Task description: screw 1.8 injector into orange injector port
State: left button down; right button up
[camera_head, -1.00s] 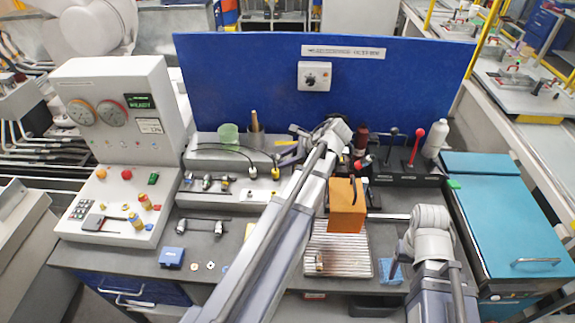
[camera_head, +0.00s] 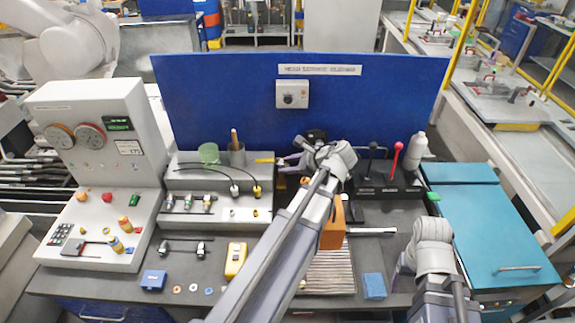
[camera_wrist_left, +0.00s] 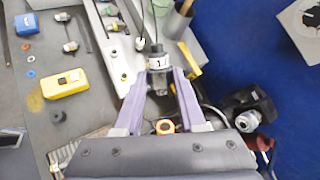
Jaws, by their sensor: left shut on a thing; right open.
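My left gripper (camera_head: 287,161) is over the back of the bench, in front of the blue panel. In the left wrist view its purple fingers (camera_wrist_left: 158,82) are shut on a dark grey cylindrical injector (camera_wrist_left: 156,50). Its white label shows a "1"; the rest cannot be read. An orange ring with a pale centre (camera_wrist_left: 165,126), seemingly the orange port, shows below the injector between the fingers, apart from it. It is partly cut off by the gripper body. My right arm is at the lower right in the head view; its fingers cannot be made out.
An orange block (camera_head: 333,228) stands beside my left forearm, above a ribbed tray (camera_head: 328,275). A yellow device (camera_head: 236,259) and blue box (camera_head: 154,280) lie at the front. A grey rack (camera_head: 185,218) holds small fittings. A black machine part (camera_wrist_left: 250,112) is near the panel.

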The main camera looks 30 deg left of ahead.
pick_arm(q)
jog(key=shift+w+d+f+b, duration=0.35)
jog(key=shift+d+f+b, duration=0.2)
jog(key=shift+f+b, duration=0.1)
jog(key=shift+w+d+f+b, duration=0.3)
jog(key=shift+d+f+b, duration=0.25)
jog(key=shift+f, duration=0.1)
jog(key=shift+w+d+f+b, duration=0.35)
jog(key=shift+d+f+b, duration=0.2)
jog(key=shift+f+b, duration=0.1)
jog(key=shift+w+d+f+b, duration=0.4)
jog(key=shift+d+f+b, duration=0.25)
jog(key=shift+f+b, duration=0.1)
dwell(0.5)
jog(key=shift+c, duration=2.1)
grip_release()
jog(key=p+v, duration=0.4)
jog(key=v, duration=0.3)
jog(key=shift+d+r+p, duration=0.2)
jog(key=shift+d+p, duration=0.2)
